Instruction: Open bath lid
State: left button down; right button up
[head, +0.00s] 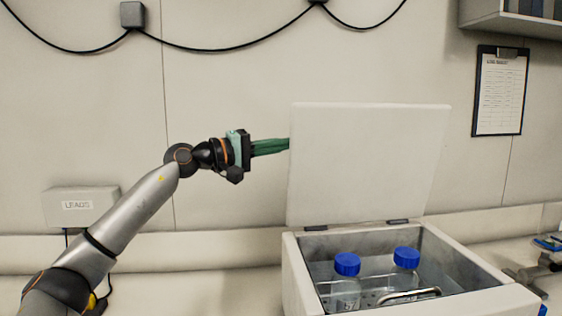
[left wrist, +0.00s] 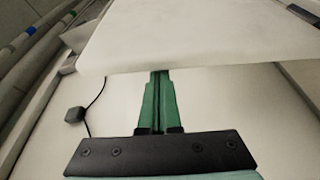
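The bath (head: 297,281) is a white box at the lower right of the head view. Its white lid (head: 368,160) stands raised, nearly upright on two hinges at the back rim. Two bottles with blue caps stand inside the bath. My left gripper (head: 285,146) reaches the lid's left edge, its green fingers pointing right with the tips hidden behind the lid. In the left wrist view the fingers (left wrist: 158,105) lie close together, and their tips pass under the lid's edge (left wrist: 160,62). My right gripper is not identifiable.
A wall box marked LEADS (head: 80,206) is at the left. A clipboard (head: 500,91) hangs on the wall at the right, below a shelf (head: 515,22). Black cables run along the wall. The bench left of the bath looks clear.

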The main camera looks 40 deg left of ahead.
aim_at(291, 148)
pick_arm(q)
jog(key=shift+s+d+f+m+b, duration=0.35)
jog(key=shift+s+d+m+b, duration=0.15)
jog(key=shift+s+d+b, duration=0.25)
jog(key=shift+s+d+m+b, duration=0.2)
jog(key=shift+d+m+b, duration=0.15)
jog(key=shift+b, duration=0.15)
jog(key=shift+s+d+r, duration=0.1)
jog(key=shift+s+d, duration=0.05)
pick_arm(e)
jog(key=shift+w+a+f+y, duration=0.15)
jog(key=shift+w+a+f, duration=0.15)
jog(key=shift+a+f, duration=0.15)
jog(key=shift+w+a+f+y, duration=0.15)
jog(key=shift+w+a+f, duration=0.15)
jog(key=shift+a, duration=0.25)
jog(key=shift+s+f, duration=0.15)
